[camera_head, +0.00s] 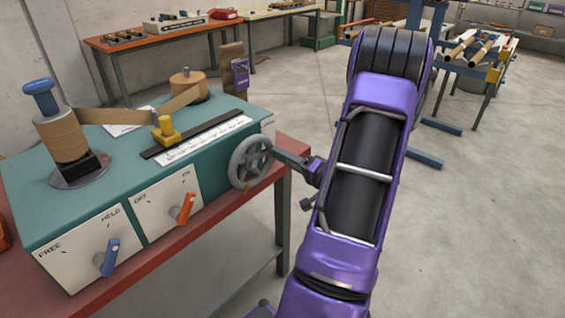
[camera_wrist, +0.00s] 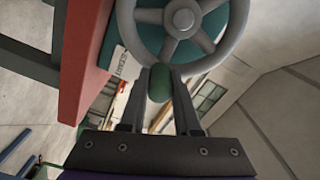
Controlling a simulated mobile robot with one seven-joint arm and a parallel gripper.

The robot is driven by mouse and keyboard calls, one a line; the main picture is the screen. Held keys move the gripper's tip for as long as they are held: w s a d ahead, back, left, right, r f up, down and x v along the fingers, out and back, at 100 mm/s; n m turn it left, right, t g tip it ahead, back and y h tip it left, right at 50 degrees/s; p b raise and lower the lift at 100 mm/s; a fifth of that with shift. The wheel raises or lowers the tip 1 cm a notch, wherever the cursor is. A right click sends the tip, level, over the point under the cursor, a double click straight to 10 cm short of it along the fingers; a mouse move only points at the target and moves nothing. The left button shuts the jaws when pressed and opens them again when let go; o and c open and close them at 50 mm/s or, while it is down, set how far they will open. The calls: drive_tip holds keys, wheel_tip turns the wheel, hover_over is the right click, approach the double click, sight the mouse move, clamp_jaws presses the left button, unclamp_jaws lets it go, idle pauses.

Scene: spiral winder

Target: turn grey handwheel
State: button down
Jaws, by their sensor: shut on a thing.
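The grey handwheel (camera_head: 250,161) is mounted on the right end of the teal winder box (camera_head: 112,172). It is a spoked ring, and it also shows at the top of the wrist view (camera_wrist: 180,62). My gripper (camera_head: 279,156) reaches the wheel's right side. In the wrist view my gripper (camera_wrist: 160,82) has its two fingers closed on a dark green handle (camera_wrist: 160,84) at the wheel's rim. The exact contact is partly hidden by the fingers.
The box stands on a red-edged table (camera_head: 232,200). It carries a brown roll (camera_head: 62,137), a yellow slider (camera_head: 166,131), a blue lever (camera_head: 110,258) and an orange lever (camera_head: 183,209). Open concrete floor (camera_head: 480,220) lies to the right.

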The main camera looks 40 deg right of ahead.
drive_tip(key=shift+a+r+n, duration=0.15)
drive_tip(key=shift+r+n, duration=0.35)
drive_tip(key=shift+n, duration=0.4)
drive_tip(key=shift+a+r+n, duration=0.1)
drive_tip(key=shift+r+n, duration=0.4)
drive_tip(key=shift+n, duration=0.4)
drive_tip(key=c, duration=0.6)
unclamp_jaws()
drive_tip(key=shift+s, duration=0.1)
drive_tip(key=s, duration=0.5)
drive_tip(key=s+d, duration=0.1)
drive_tip(key=s, duration=1.1)
drive_tip(key=shift+s+d, duration=0.15)
